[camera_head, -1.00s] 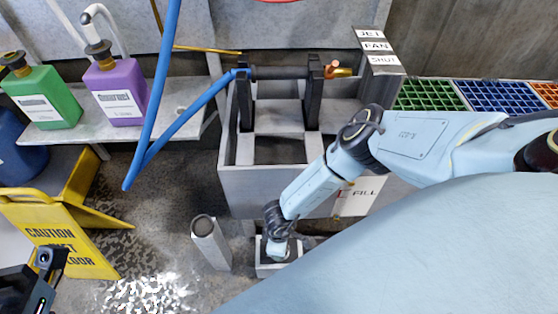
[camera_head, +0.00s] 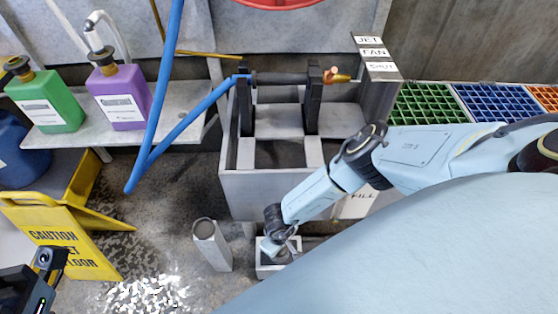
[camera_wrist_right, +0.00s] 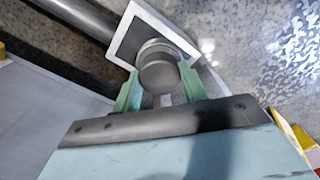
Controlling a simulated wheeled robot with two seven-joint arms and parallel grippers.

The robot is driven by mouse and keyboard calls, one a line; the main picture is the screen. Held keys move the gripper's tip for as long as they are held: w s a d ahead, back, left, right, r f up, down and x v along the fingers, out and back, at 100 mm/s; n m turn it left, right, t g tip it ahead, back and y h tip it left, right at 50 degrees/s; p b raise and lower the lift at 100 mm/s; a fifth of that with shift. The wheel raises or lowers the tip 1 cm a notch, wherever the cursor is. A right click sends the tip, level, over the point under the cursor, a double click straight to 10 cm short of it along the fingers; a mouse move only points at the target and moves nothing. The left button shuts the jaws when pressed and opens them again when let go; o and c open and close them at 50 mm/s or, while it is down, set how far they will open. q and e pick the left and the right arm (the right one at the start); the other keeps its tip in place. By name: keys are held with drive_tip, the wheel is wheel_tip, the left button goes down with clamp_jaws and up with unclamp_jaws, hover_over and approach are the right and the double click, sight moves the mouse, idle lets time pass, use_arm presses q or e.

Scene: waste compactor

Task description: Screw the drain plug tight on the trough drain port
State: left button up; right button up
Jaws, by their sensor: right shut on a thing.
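A grey round drain plug (camera_wrist_right: 158,72) sits between the teal fingers of my right gripper (camera_wrist_right: 158,88), which is shut on it. The plug is in front of a square, light-rimmed opening (camera_wrist_right: 124,40); the drain port itself is hidden behind the plug, so I cannot tell how far the plug is seated. In the head view my right gripper (camera_head: 277,249) reaches down at the front foot of the grey metal trough (camera_head: 265,190), over a small square box (camera_head: 264,270). Part of my left gripper assembly (camera_head: 30,290) shows at the lower left; its fingers are not clear.
A grey post (camera_head: 212,245) stands left of the box. A yellow caution sign (camera_head: 60,235) stands at the left. A blue hose (camera_head: 160,110) hangs before the shelf with green (camera_head: 45,100) and purple (camera_head: 118,95) bottles. Coloured grates (camera_head: 490,98) lie at the right.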

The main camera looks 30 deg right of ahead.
drive_tip(key=shift+a, duration=0.1)
drive_tip(key=o, duration=1.2)
drive_tip(key=shift+c, duration=0.6)
